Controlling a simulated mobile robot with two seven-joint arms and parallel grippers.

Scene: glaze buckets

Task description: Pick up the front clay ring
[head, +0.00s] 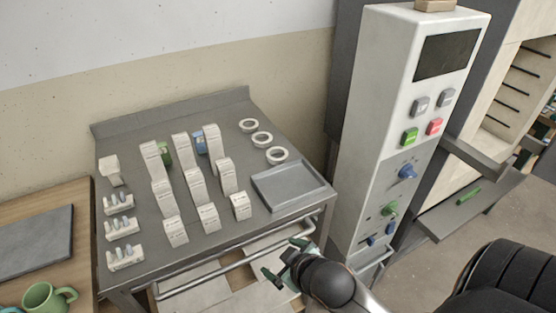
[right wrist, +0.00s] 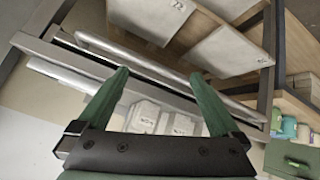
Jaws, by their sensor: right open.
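Three pale clay rings lie in a row on the right part of the grey metal table (head: 160,268). The front clay ring (head: 277,161) is the nearest to the table's front edge, just behind a grey tray. The middle ring (head: 262,144) and the back ring (head: 249,130) lie behind it. My right gripper (head: 284,260) is open and empty, in front of the table's front rail and well short of the rings. Its two green fingers stand apart in the right wrist view (right wrist: 159,78); I make out no ring there. My left gripper is not in view.
The shallow grey tray (head: 290,190) lies between the front ring and the table edge. Several white labelled blocks (head: 240,206) stand left of the rings. A tall control cabinet (head: 375,120) stands right of the table. A rail (head: 235,262) runs along the front.

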